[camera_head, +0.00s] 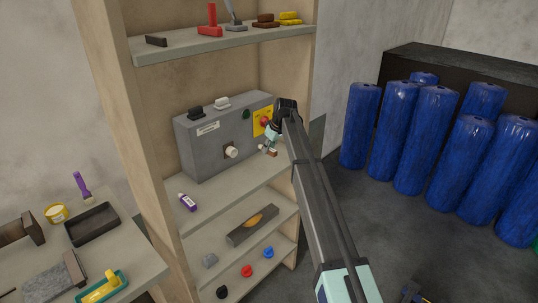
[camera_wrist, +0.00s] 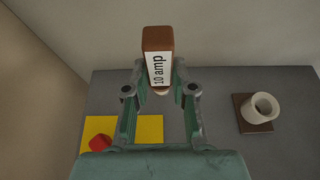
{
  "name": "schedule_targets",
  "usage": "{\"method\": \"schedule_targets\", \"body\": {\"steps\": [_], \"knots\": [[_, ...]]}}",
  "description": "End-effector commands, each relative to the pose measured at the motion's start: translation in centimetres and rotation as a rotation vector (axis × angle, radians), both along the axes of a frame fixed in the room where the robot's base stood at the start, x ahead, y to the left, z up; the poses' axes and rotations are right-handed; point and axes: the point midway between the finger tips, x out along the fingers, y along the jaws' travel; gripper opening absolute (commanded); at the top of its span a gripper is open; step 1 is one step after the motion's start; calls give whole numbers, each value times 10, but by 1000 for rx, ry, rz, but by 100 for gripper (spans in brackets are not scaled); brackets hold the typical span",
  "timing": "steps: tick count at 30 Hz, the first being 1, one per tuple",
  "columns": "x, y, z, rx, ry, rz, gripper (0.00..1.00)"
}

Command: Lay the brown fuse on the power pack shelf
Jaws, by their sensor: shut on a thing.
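The brown fuse (camera_wrist: 158,40) has a white "10 amp" label and is between the fingers of my gripper (camera_wrist: 158,82), which is shut on it. In the head view my gripper (camera_head: 270,143) is in front of the right part of the grey power pack (camera_head: 205,155), with the fuse (camera_head: 272,153) small below its fingers. The power pack stands on the middle shelf (camera_head: 222,200), the power pack shelf. The shelf's front part is mostly bare. I cannot tell the gap between fuse and shelf.
The power pack carries a cream knob (camera_head: 231,152), a yellow panel (camera_head: 262,120) with a red button, and black and white pieces on top. The shelf unit's right upright (camera_head: 303,60) is close to my arm.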

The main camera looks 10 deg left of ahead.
Motion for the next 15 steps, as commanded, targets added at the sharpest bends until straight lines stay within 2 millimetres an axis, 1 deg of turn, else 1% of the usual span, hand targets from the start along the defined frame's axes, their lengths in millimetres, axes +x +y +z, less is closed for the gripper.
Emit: {"method": "schedule_targets", "body": {"steps": [5, 9, 12, 15], "knots": [[-1, 0, -12, 0, 2, -1, 0], [-1, 0, -31, 0, 2, -1, 0], [-1, 0, -41, 0, 2, -1, 0], [0, 0, -44, 0, 0, 0, 0]]}}
